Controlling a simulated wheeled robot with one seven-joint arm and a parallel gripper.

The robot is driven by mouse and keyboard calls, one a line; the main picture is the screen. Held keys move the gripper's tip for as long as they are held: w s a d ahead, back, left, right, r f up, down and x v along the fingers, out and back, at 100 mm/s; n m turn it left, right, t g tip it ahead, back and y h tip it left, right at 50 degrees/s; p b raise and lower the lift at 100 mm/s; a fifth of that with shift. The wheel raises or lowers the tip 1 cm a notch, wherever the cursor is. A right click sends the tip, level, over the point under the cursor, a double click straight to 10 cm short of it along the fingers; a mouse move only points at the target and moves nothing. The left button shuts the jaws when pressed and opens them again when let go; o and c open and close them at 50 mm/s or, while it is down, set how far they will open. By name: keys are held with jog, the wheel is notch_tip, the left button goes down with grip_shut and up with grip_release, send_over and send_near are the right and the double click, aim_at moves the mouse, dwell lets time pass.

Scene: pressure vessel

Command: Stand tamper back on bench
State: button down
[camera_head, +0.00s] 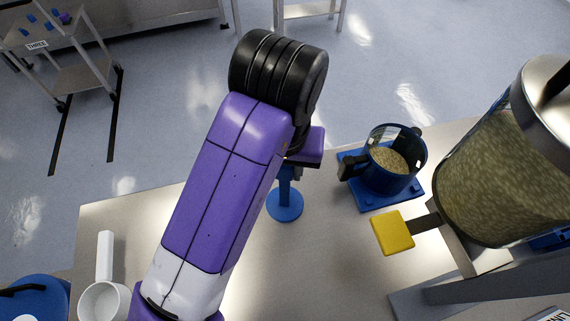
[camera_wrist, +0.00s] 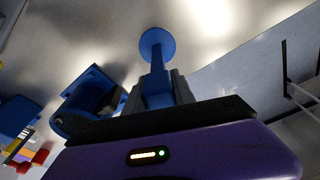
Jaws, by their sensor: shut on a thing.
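The tamper is blue, with a round flat disc (camera_head: 285,205) at its lower end and a narrow upright stem. My gripper (camera_head: 291,170) is shut on the stem, above the bench (camera_head: 240,270) in the head view. The tamper looks about upright, disc down. In the wrist view the stem (camera_wrist: 157,82) sits between my two grey fingers (camera_wrist: 158,92), with the disc beyond them. I cannot tell whether the disc touches the bench or hangs just above it. My arm hides part of the bench to the left.
A blue-rimmed clear cup of grain (camera_head: 392,160) with a black handle stands on a blue base (camera_head: 390,195) to the right. A white handled cup (camera_head: 104,298) stands lower left. Bench around the disc is clear.

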jog(key=c, duration=1)
grip_release()
jog(key=shift+c, duration=0.2)
jog(key=r, duration=0.4)
jog(key=s+r, duration=0.1)
jog(key=r, duration=0.7)
jog(key=shift+s+a, duration=0.1)
jog(key=shift+s, duration=0.3)
